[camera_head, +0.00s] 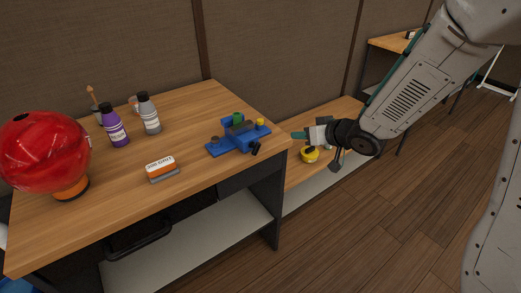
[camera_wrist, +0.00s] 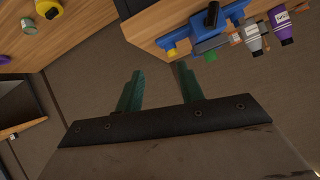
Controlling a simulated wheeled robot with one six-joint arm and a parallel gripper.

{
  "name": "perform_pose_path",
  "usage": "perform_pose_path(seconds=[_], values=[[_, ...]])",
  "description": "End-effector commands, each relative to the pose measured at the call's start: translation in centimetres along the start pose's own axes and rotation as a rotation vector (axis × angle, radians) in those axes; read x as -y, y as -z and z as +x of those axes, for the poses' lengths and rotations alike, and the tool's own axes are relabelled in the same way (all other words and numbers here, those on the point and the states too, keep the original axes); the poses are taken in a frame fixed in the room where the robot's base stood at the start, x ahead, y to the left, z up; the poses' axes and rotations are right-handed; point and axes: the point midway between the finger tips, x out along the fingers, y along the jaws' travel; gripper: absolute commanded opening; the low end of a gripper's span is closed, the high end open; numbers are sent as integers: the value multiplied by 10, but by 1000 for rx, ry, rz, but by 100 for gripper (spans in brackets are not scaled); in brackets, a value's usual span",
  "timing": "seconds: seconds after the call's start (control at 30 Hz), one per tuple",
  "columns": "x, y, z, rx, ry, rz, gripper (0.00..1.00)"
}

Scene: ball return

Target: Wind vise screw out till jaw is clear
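The blue vise (camera_head: 220,148) sits near the right end of the wooden bench. The jaw gap and the screw thread are too small to make out. My gripper (camera_head: 300,135) is right of the vise, past the bench's end and apart from it. In the wrist view its teal fingers (camera_wrist: 160,85) are spread with nothing between them.
A red ball (camera_head: 45,150) on an orange-and-black stand, a purple bottle (camera_head: 114,126), a grey bottle (camera_head: 149,115) and an orange-and-white block (camera_head: 161,167) stand on the bench. A lower shelf to the right carries a yellow object (camera_head: 310,155). The floor at front right is clear.

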Motion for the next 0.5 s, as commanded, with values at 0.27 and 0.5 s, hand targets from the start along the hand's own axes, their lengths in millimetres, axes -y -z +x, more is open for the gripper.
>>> perform_pose_path(seconds=[0.27, 0.5], values=[[55, -38, 36, -53, 355, 115, 38], [71, -40, 54, -60, 406, 133, 38]])
